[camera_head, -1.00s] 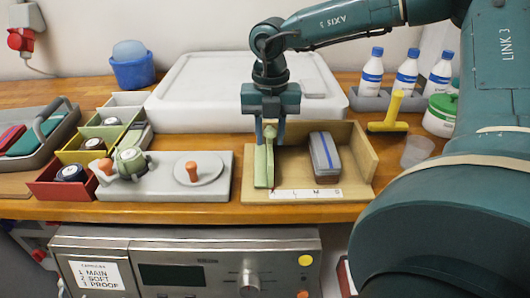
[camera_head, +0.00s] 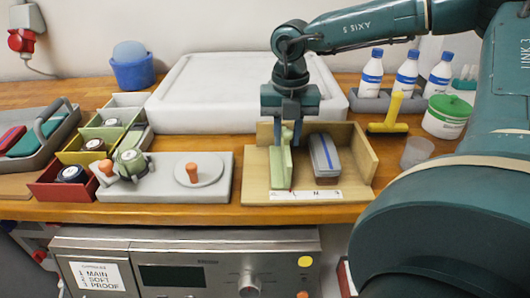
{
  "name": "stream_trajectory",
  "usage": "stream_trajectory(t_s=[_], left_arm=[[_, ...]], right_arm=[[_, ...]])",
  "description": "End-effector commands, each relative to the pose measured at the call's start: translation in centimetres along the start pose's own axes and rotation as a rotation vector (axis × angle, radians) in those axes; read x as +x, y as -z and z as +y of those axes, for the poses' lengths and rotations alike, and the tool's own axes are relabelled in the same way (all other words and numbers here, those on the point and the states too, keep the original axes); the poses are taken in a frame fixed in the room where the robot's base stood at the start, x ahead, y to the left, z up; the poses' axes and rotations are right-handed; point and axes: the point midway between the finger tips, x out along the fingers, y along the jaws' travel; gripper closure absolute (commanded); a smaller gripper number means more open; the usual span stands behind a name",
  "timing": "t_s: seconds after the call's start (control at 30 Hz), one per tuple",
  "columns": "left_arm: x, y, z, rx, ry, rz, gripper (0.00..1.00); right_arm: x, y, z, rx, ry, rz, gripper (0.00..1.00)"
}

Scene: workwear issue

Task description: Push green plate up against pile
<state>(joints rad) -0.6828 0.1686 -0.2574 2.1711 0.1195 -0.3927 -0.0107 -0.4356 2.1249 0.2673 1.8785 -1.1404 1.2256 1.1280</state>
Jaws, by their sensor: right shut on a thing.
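The green plate (camera_head: 277,168) stands upright in the wooden tray (camera_head: 256,187), left of the pile. My right gripper (camera_head: 287,138) points down from above and is shut on the plate's upper part. A narrow gap shows between plate and pile. The fingers partly hide the plate's top. My left gripper is not in view.
A white strip with letters (camera_head: 304,195) lies along the tray's front. A grey board with an orange knob (camera_head: 192,172) is at left.

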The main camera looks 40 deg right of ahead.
Motion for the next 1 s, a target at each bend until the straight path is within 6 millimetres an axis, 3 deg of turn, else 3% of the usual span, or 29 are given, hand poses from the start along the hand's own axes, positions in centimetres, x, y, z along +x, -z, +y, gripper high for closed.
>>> stream_trajectory(t_s=[1.0], left_arm=[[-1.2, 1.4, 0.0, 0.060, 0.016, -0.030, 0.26]], right_arm=[[-0.4, -0.1, -7.2, 0.003, -0.003, -0.003, 0.86]])
